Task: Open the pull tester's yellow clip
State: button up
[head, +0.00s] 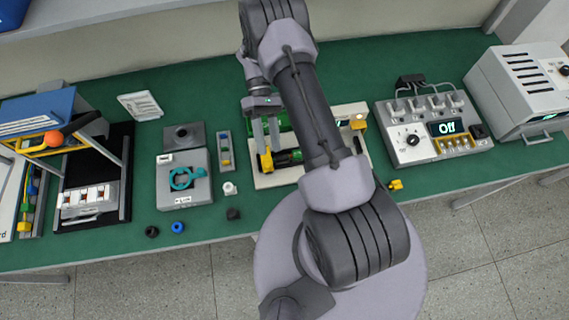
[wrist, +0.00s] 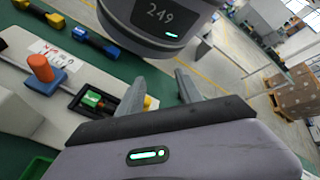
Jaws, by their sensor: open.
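The pull tester appears to be the cream-based unit (head: 268,181) at mid-bench, largely hidden by my arm. A yellow part (head: 266,162) at its left end, possibly the clip, sits just under my gripper (head: 268,148). In the wrist view my gripper (wrist: 160,77) is open, with nothing seen between the fingers. A small yellow bit (wrist: 147,101) shows beside the left finger, partly hidden. I cannot tell whether the fingers touch the yellow part.
In the wrist view a rounded grey housing reading 249 (wrist: 158,14) is close above the fingers. A power unit reading Off (head: 412,147) is right; a grey fixture (head: 184,196) is left.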

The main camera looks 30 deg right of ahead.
jog(key=s+a+r+p, duration=0.1)
jog(key=s, duration=1)
jog(key=shift+s, duration=0.15)
jog(key=shift+s, duration=0.1)
